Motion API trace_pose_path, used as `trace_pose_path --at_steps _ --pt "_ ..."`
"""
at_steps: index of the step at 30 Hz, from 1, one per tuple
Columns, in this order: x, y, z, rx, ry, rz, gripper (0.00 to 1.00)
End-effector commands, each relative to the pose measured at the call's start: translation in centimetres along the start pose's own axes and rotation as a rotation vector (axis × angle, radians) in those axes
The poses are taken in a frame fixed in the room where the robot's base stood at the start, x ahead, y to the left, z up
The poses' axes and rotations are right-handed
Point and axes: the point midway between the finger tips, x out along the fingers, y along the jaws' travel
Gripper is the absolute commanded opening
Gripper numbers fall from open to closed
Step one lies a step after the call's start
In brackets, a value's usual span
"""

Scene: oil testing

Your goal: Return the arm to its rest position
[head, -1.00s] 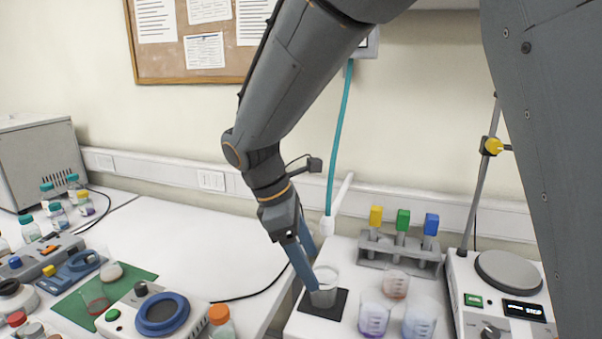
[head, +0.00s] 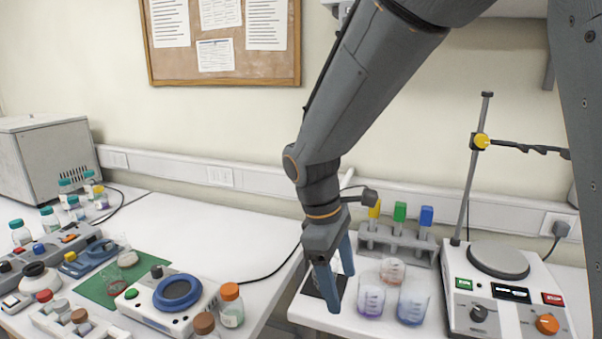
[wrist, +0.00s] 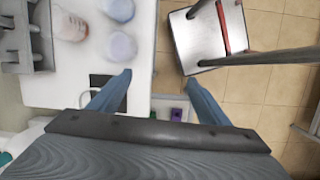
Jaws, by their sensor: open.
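My gripper (head: 339,289) hangs from my arm in front of the right-hand bench in the head view. Its two blue fingers are apart with nothing between them. In the wrist view the open fingers (wrist: 158,75) span the bench edge, with floor under one side. A dark square pad (head: 312,284) lies on the bench behind the gripper, partly hidden by it. A clear beaker (head: 345,262) behind the fingers is mostly hidden.
Beakers with purple (head: 371,296) and blue (head: 413,302) contents stand just right of my gripper. A rack (head: 395,243) with coloured caps is behind them. A hotplate stirrer (head: 505,300) with a stand is at right. A stool (wrist: 205,38) stands on the floor.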

Motion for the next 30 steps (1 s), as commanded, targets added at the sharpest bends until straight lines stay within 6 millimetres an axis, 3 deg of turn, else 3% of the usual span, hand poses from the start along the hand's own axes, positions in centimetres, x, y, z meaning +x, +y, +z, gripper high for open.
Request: trace_pose_path --at_steps 5,12,15,20,30 --pt "3.1 0.1 3.2 0.283 0.083 -0.040 0.71" --pt "8.0 -0.7 8.8 0.850 0.222 -0.102 0.71" --pt "9.2 -1.0 10.3 1.021 0.261 -0.116 0.71" --pt "9.9 -1.3 11.2 1.141 0.287 -0.124 0.71" --pt "9.9 -1.3 11.2 1.145 0.288 -0.125 0.71"
